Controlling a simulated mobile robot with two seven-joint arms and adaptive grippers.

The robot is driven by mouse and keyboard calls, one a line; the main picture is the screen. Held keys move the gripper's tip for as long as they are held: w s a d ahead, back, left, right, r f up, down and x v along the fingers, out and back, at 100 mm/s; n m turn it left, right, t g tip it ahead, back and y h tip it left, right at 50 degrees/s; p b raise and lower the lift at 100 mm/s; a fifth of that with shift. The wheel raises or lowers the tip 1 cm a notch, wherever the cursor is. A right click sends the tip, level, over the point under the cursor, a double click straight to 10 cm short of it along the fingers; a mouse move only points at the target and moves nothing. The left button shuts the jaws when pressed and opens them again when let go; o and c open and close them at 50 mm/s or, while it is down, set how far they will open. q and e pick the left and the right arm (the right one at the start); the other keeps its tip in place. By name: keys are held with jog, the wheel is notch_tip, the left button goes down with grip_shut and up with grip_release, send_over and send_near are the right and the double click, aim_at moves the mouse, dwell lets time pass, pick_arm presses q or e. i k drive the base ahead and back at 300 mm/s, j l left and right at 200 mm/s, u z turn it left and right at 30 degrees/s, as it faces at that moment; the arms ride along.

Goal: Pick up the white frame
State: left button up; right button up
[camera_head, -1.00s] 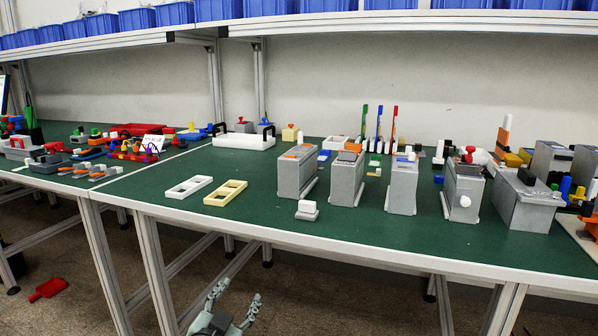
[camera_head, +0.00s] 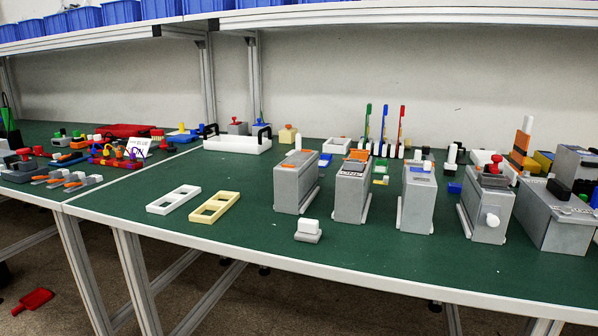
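The white frame (camera_head: 151,208) is a flat rectangle with two openings. It lies on the green table top, left of the middle, close to the front edge. A pale yellow frame (camera_head: 237,194) of similar shape lies just to its right, apart from it. Neither of my grippers shows in the head view now.
Several grey boxes (camera_head: 296,187) stand in a row to the right. A small grey and white block (camera_head: 308,232) lies near the front edge. A white tray (camera_head: 237,145) with black handles stands behind the frames. Green surface around the frames is clear.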

aim_at(174, 197)
jog(key=i+j, duration=0.15)
jog(key=i, duration=0.45)
jog(key=i+j+z, duration=0.1)
jog(key=i, duration=0.5)
